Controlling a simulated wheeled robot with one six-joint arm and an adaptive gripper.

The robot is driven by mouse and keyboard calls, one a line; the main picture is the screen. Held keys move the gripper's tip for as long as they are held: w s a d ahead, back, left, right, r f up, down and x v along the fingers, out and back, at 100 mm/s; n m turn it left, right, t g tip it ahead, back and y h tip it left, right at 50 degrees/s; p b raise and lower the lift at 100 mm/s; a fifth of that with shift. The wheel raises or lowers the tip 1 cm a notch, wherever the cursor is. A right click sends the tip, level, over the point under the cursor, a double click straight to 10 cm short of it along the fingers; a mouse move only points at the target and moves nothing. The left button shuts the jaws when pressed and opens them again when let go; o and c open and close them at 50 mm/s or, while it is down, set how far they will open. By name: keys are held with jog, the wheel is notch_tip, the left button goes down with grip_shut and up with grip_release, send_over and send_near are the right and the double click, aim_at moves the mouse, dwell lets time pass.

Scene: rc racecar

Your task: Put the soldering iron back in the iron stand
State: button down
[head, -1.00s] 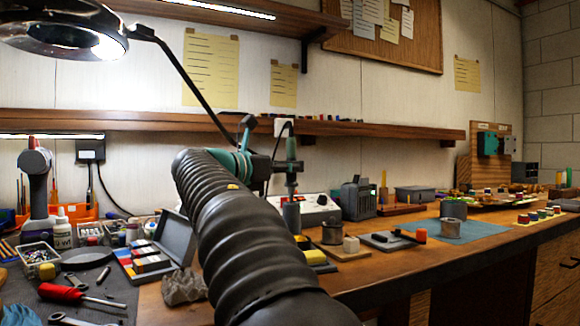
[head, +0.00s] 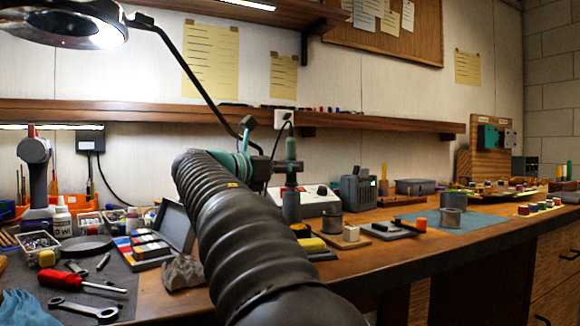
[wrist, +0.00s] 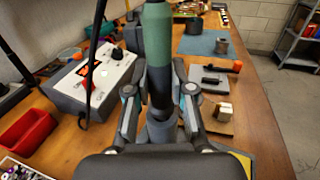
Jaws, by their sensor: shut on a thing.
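The soldering iron (head: 291,148) has a green handle and a dark lower grip; it is upright in my gripper. It also shows in the wrist view (wrist: 158,40), where my gripper (wrist: 160,92) is shut on its dark part with one finger on each side. The iron stand, a grey cylinder (head: 291,207), is directly below the iron in the head view. In the wrist view the grey stand (wrist: 160,133) shows between and below the fingers. The iron's tip is hidden, so I cannot tell how deep it is in the stand.
The white-topped station (wrist: 102,75) stands close on the left of the iron in the wrist view, with a red bin (wrist: 27,133) nearer. A white block (wrist: 224,112) and a dark tray (wrist: 210,80) lie to the right. A cable (wrist: 93,60) hangs at the left.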

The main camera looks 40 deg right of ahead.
jog(key=shift+f, duration=0.4)
jog(key=c, duration=0.5)
grip_release()
jog(key=shift+c, duration=0.2)
jog(key=a+r+p, duration=0.2)
jog(key=a+p, duration=0.1)
jog(key=a, duration=0.4)
dwell(0.8)
jog(key=shift+s, duration=0.2)
dwell(0.7)
